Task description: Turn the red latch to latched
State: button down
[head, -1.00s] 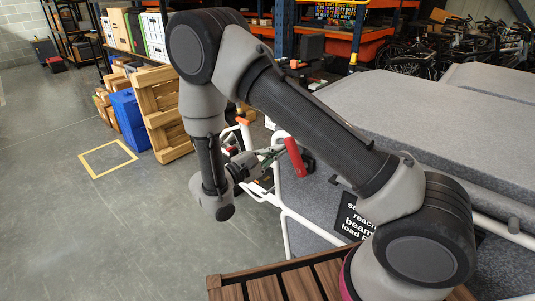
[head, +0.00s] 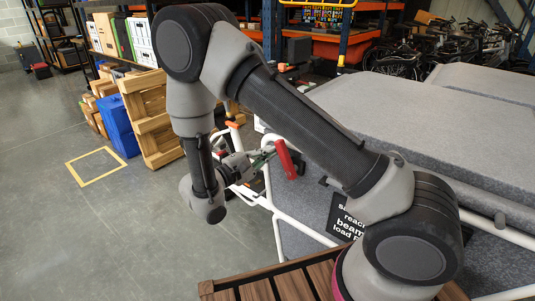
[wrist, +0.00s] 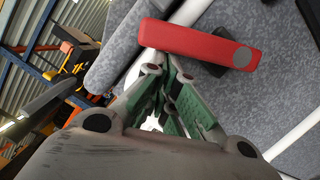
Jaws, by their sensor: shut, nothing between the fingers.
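The red latch (head: 286,160) is a bar-shaped handle by the white rail, right of my gripper in the head view. It slants, with its lower end to the right. In the wrist view the red latch (wrist: 195,43) lies across the picture just beyond the fingertips, with a grey round pivot at its right end. My gripper (head: 268,153) has green-padded fingers, drawn together and empty. In the wrist view my gripper (wrist: 163,74) has its tips close to the latch's lower edge; I cannot tell whether they touch it.
White rails (head: 300,229) run beneath and beside the latch. Large grey carpeted blocks (head: 425,120) fill the right. A black sign (head: 345,215) hangs below them. A wooden pallet (head: 150,118) and blue box (head: 118,125) stand at left. The floor at left is open.

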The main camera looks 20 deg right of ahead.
aim_at(276, 148)
jog(key=shift+r, duration=0.1)
jog(key=shift+s+d+r+m+g+y, duration=0.2)
jog(key=shift+s+d+r+m, duration=0.3)
jog(key=shift+m, duration=0.45)
jog(key=shift+s+d+r+m+g+y, duration=0.1)
jog(key=shift+s+d+r+m+y, duration=0.15)
jog(key=shift+s+r+m, duration=0.6)
jog(key=shift+w, duration=0.15)
